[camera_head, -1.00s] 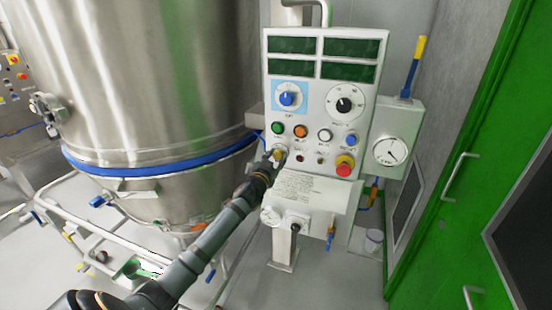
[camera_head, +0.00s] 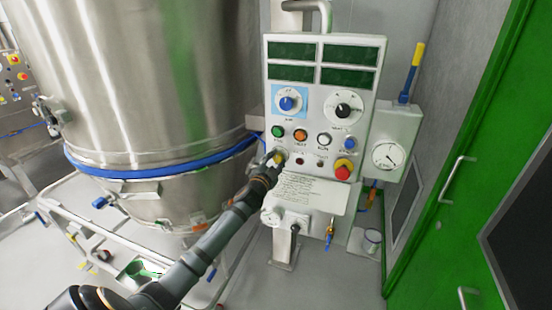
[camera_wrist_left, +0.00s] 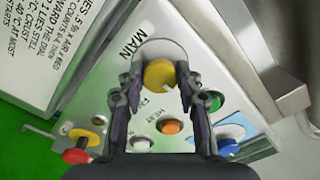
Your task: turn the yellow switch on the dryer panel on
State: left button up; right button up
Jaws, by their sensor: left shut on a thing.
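The yellow switch (camera_wrist_left: 159,74) is a round knob on a pale round plate marked MAIN, at the lower left of the dryer panel (camera_head: 313,106). My left gripper (camera_wrist_left: 162,90) has one finger on each side of this knob and is shut on it. In the head view the left gripper (camera_head: 273,160) reaches the panel's lower left, and a bit of the yellow switch (camera_head: 279,157) shows at its tip. My right gripper is in neither view.
Close by are green (camera_head: 278,132), orange (camera_head: 300,135) and white (camera_head: 323,139) buttons and a red emergency stop (camera_head: 343,169). A large steel vessel (camera_head: 150,90) stands left. A gauge box (camera_head: 390,135) and green door (camera_head: 470,150) are right.

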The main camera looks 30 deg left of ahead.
pick_arm(q)
jog(key=m+p, duration=0.2)
jog(key=m, duration=0.3)
jog(key=shift+m, duration=0.4)
dwell(0.4)
jog(key=o, duration=1.2)
jog(key=shift+c, duration=0.2)
jog(key=shift+s, duration=0.3)
jog(key=v, duration=1.1)
jog(key=shift+s+m, duration=0.2)
jog(key=shift+m, duration=0.1)
